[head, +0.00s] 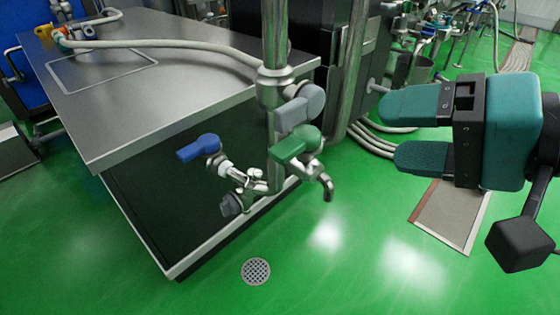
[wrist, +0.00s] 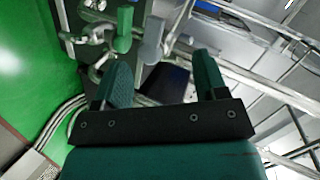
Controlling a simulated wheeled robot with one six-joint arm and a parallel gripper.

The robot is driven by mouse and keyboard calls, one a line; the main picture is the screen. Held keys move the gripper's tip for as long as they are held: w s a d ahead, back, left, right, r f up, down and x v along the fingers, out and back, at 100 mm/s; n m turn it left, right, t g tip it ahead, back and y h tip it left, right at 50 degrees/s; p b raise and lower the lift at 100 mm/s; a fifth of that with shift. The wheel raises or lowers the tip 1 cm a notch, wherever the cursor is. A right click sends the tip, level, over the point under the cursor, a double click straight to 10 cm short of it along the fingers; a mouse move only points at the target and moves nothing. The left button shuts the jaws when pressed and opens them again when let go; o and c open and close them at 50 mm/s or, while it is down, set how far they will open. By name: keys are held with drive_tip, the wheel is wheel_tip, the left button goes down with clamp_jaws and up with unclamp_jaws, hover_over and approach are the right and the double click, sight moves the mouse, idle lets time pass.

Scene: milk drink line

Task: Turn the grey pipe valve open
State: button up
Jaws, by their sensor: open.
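The grey valve handle (head: 299,110) sits on the vertical steel pipe (head: 276,50) in the head view, above a green valve handle (head: 296,146). A blue valve handle (head: 199,148) is to their left. My gripper (head: 390,130) is open and empty, to the right of the grey handle and apart from it. In the wrist view, the grey handle (wrist: 154,38) stands upright beyond and between my open fingers (wrist: 160,80), with the green handle (wrist: 124,28) to its left.
A steel table (head: 130,100) fills the left side, close behind the valves. A tap spout (head: 327,186) hangs below the green handle. Pale hoses (head: 372,140) run along the floor behind my gripper. The green floor in front is clear, with a round drain (head: 256,271).

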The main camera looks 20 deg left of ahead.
sight(293, 119)
drive_tip(key=w+a+f+m+t+y+b, duration=0.25)
drive_tip(key=f+m+t+b, duration=0.2)
drive_tip(key=f+b, duration=0.45)
drive_tip(key=shift+m+g+y, duration=0.35)
drive_tip(key=shift+m+y, duration=0.1)
drive_tip(key=shift+m, duration=0.2)
drive_tip(key=p+x, duration=0.4)
drive_tip(key=x, duration=0.1)
drive_tip(key=w+r+p+x, duration=0.1)
drive_tip(key=p+x, duration=0.3)
drive_tip(key=x, duration=0.1)
drive_tip(key=r+p+x, duration=0.1)
drive_tip(key=p+x, duration=0.3)
drive_tip(key=x, duration=0.1)
drive_tip(key=shift+w+d+p, duration=0.1)
drive_tip(key=shift+w+p, duration=0.15)
drive_tip(key=shift+p, duration=0.1)
drive_tip(key=shift+w+a+f+p, duration=0.2)
drive_tip(key=shift+w+a+p, duration=0.2)
drive_tip(key=shift+a, duration=0.3)
